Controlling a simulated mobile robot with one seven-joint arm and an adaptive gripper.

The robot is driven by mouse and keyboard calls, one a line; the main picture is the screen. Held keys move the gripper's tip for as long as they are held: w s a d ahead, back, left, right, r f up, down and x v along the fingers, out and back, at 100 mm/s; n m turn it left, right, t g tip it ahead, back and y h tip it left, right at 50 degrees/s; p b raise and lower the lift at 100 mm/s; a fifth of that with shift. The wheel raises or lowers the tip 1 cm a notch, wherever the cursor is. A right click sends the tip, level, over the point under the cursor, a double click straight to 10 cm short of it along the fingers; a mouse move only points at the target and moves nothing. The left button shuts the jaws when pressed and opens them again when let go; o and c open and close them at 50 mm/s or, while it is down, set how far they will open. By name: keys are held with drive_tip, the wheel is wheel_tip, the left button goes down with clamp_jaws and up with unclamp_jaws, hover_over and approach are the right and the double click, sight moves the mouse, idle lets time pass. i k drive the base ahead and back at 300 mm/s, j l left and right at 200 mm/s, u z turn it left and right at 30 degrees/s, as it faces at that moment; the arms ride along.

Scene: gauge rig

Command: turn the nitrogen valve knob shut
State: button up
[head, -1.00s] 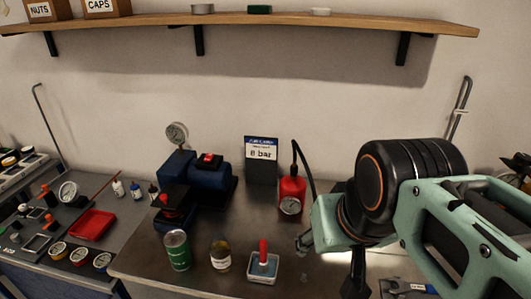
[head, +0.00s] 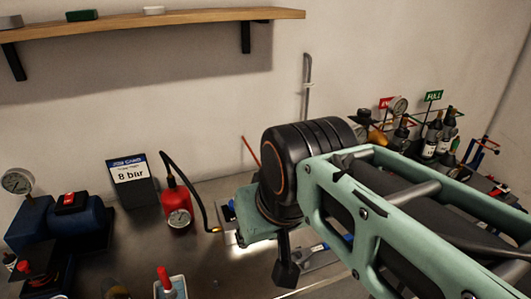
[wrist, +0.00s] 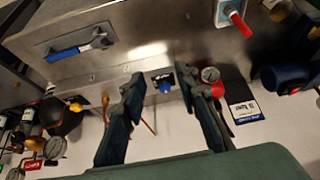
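No label reading nitrogen is legible. In the head view my gripper (head: 287,272) hangs over the bench, mostly hidden by my wrist. Small gas bottles (head: 436,132) with a gauge (head: 398,106) stand at the right back; their knobs are too small to tell.
A red bottle with a gauge (head: 178,218) and a black hose stands left of my arm, by an 8 bar sign (head: 132,181). A blue pump (head: 80,220) is further left. A blue-handled tool (wrist: 72,53) lies on the bench. A shelf (head: 150,26) runs above.

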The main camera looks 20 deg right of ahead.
sight(363, 113)
drive_tip(key=z, duration=1.35)
